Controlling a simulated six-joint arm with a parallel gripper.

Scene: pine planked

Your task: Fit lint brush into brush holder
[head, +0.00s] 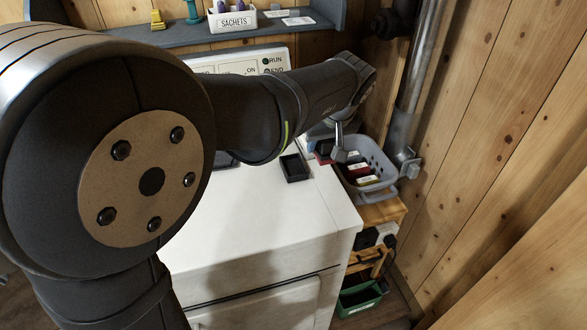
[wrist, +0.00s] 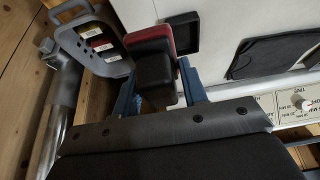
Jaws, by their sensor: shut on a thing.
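The lint brush (wrist: 152,44), red with a black block-shaped part towards the camera, is between the blue fingers of my gripper (wrist: 157,77) in the wrist view. My gripper is shut on it. In the head view the arm hides most of the gripper, and only a little dark red of the brush (head: 323,157) shows. The brush holder (head: 294,168) is a small black open tray on the white machine top, just left of the gripper in the head view. It looks empty there. In the wrist view the holder (wrist: 184,24) is partly hidden behind the brush.
A grey basket (head: 381,178) with red, yellow and dark labelled items stands beside the machine top, right of the gripper. A metal pipe (head: 412,100) rises near the wooden wall. The white machine top (head: 255,215) is clear in front of the holder. A shelf (head: 190,40) runs behind.

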